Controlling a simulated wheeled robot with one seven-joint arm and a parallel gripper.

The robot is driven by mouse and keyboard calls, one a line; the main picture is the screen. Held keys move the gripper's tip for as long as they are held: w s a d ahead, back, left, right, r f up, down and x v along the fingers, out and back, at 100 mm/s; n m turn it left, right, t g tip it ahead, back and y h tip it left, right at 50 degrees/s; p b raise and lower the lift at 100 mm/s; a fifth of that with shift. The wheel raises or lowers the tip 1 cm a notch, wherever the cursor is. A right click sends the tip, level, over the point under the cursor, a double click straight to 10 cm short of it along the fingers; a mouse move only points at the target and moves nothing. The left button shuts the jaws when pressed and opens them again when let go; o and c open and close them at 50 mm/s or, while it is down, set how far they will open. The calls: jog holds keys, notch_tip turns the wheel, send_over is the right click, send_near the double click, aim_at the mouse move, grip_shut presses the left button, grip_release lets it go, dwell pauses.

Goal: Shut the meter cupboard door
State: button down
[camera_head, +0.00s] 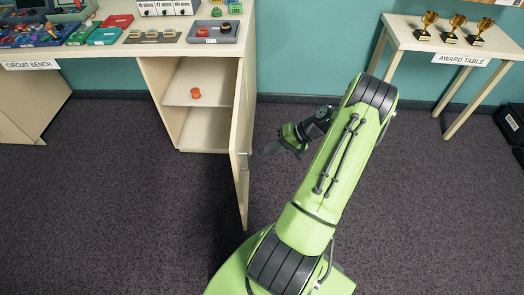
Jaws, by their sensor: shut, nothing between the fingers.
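The meter cupboard door (241,150) is pale wood and stands wide open, swung out toward me from the cupboard's right side. A small metal handle shows on its edge. The cupboard (203,132) below the bench top is open to view, with one shelf (190,92) and an orange-red knob-like item (196,93) on it. My gripper (275,149) is shut and empty, to the right of the door, at the end of my green arm. Its tips point left toward the door with a small gap in the picture; whether they touch is hard to tell.
The circuit bench (110,50) carries kits, meters and a grey tray (214,32). The award table (440,48) with three gold trophies stands at the back right. Dark crates (511,124) sit at the right edge. Carpet (430,210) is clear on the right.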

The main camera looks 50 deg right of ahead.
aim_at(248, 157)
jog(key=w+a+f, duration=0.1)
jog(key=w, duration=0.1)
jog(key=w+a+f+b, duration=0.1)
jog(key=w+a+f, duration=0.2)
jog(key=w+a, duration=0.1)
jog(key=shift+w+a+f, duration=0.2)
jog(key=shift+f, duration=0.1)
jog(key=shift+w+a, duration=0.2)
jog(key=shift+w+a, duration=0.1)
